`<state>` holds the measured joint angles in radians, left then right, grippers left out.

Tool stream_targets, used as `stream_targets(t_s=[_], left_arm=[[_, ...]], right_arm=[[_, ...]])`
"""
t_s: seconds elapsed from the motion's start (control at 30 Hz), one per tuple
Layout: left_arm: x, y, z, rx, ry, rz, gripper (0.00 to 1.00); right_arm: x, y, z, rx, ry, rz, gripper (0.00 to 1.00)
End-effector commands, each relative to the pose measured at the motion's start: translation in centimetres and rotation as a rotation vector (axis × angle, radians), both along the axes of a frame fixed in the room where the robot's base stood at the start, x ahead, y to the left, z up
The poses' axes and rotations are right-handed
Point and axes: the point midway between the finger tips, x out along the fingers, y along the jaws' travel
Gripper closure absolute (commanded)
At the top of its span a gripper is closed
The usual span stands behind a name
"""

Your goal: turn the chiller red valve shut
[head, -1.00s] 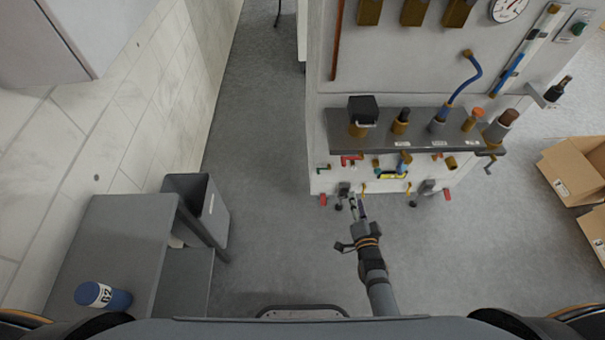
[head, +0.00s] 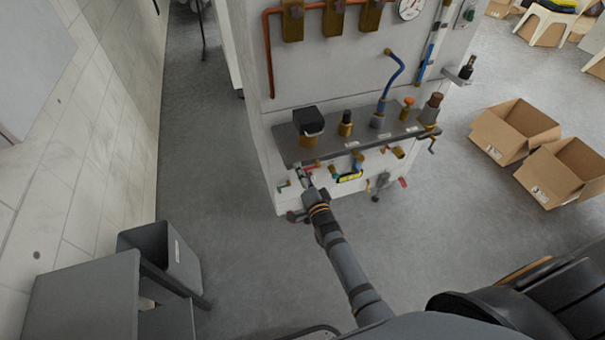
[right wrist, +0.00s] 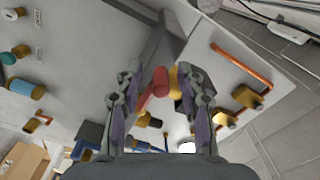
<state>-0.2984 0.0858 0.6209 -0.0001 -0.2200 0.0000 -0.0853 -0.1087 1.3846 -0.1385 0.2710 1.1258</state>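A red valve handle (right wrist: 156,84) with a brass body (right wrist: 174,79) sits on the pale cabinet front. In the head view the red handle (head: 311,166) is just below the dark shelf, partly hidden by my right gripper. My right gripper (head: 304,177) is at the cabinet front by that handle. In the right wrist view my right gripper (right wrist: 158,90) is open. Its two fingers stand apart with the red handle showing between their tips; I cannot tell whether they touch it. My left gripper is not in view.
The dark shelf (head: 365,138) with several fittings juts out above the handle. A yellow fitting (head: 349,178) and other small valves are close by on the right. Open cardboard boxes (head: 516,134) lie right; a grey bin (head: 160,258) stands left. Floor (head: 225,150) beside the cabinet is clear.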

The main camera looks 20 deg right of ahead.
Motion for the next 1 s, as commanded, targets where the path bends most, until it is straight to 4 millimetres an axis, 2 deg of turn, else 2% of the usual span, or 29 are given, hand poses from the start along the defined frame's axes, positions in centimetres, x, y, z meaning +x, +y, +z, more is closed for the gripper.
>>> stream_targets(t_s=[0.27,0.57,1.0], left_arm=[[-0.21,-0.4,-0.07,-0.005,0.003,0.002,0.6],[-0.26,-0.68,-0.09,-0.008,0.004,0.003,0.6],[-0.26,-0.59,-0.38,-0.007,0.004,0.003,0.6]], right_arm=[[0.28,-0.01,0.0,-0.001,0.001,0.0,0.62],[0.28,0.0,0.05,-0.001,-0.001,0.0,1.0],[0.35,0.0,-0.23,-0.06,-0.006,0.0,1.0]])
